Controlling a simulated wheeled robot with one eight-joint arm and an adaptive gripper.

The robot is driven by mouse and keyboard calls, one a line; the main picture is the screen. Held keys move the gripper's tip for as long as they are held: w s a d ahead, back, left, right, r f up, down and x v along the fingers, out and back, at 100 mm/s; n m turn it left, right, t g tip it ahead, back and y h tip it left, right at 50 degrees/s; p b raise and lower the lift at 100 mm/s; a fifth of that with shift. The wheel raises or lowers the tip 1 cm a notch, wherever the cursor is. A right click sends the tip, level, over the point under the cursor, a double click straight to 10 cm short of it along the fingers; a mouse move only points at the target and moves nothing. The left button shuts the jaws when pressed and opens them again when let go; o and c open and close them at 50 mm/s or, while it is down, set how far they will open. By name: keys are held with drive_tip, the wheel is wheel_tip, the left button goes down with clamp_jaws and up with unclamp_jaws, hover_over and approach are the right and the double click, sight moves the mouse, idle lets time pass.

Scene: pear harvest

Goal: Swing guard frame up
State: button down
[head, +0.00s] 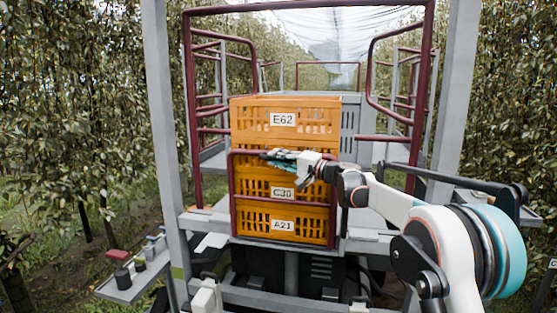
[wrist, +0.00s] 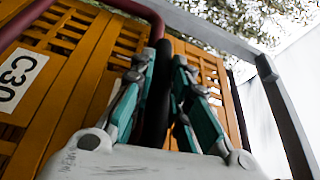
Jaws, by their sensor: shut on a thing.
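The guard frame (head: 232,195) is a dark red tube hoop standing upright in front of the lower part of the orange crate stack (head: 283,107). Its rounded tube also shows in the wrist view (wrist: 150,20), curving down between my fingers. My gripper (head: 280,156) is at the level of the frame's top bar, in front of the crates. In the wrist view my teal and grey fingers (wrist: 158,100) are shut on a dark part of the tube. The exact contact is partly hidden by the fingers.
Crates carry labels E62, C30 and A21. Grey posts (head: 165,130) and a tall dark red arch (head: 188,100) border the stack. A low side shelf (head: 122,290) with small items is at left. Leafy tree rows stand on both sides.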

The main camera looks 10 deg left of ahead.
drive_tip(key=c, duration=1.5)
unclamp_jaws()
drive_tip(key=shift+c, duration=0.2)
drive_tip(key=shift+d, duration=0.1)
drive_tip(key=r+v, duration=0.1)
drive_tip(key=v, duration=1)
drive_tip(key=shift+s+d+f, duration=0.2)
drive_tip(key=shift+d+f, duration=0.1)
drive_tip(key=shift+f, duration=0.2)
drive_tip(key=s+d+f+n+h+b, duration=0.1)
drive_tip(key=s+d+f+h+b, duration=0.4)
drive_tip(key=s+f, duration=0.7)
drive_tip(key=s+d+f+n+g+h+b, duration=0.1)
drive_tip(key=s+d+f+h+b, duration=0.5)
drive_tip(key=s, duration=1.5)
drive_tip(key=s+d+f+n+h+b, duration=0.1)
drive_tip(key=s+d+f+h+b, duration=0.4)
drive_tip(key=s+d+f, duration=0.7)
drive_tip(key=s+f+b, duration=0.2)
drive_tip(key=s+f, duration=0.3)
drive_tip(key=f, duration=0.2)
drive_tip(key=shift+s+d+f+h+b, duration=0.15)
drive_tip(key=shift+f+h+b, duration=0.1)
drive_tip(key=shift+h+b, duration=0.15)
